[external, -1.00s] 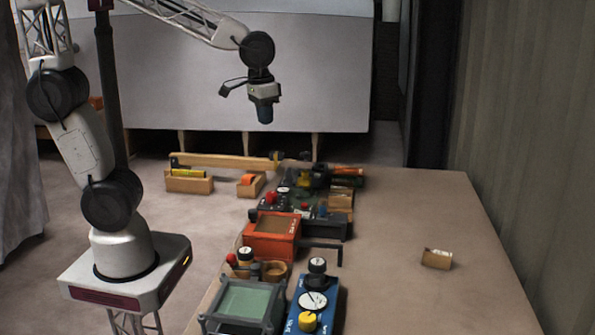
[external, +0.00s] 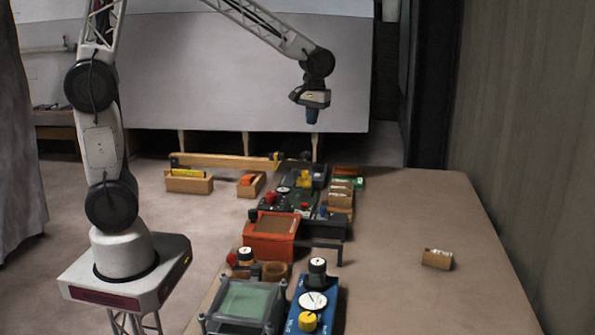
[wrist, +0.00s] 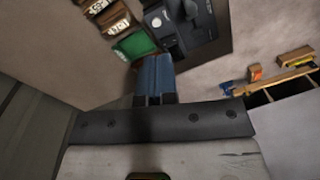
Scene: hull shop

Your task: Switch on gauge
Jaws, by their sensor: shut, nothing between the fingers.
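My gripper (external: 312,117) is shut and empty, pointing down high above the far end of the row of devices; its blue fingers (wrist: 153,78) are together in the wrist view. A blue box (external: 312,309) with a white round dial, a black knob and a yellow knob stands at the near end of the table and looks like a gauge. A dark device (external: 290,208) with a dial and red and yellow knobs stands farther back, nearer my gripper. I cannot tell which is the task's gauge, nor read any switch position. Part of a dark device (wrist: 208,28) shows near the fingers in the wrist view.
An orange box (external: 271,236) and a grey-framed box with a green top (external: 240,301) stand along the table's left side. Labelled wooden blocks (external: 341,196) are at the back. A small block (external: 437,259) lies on the otherwise clear right side.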

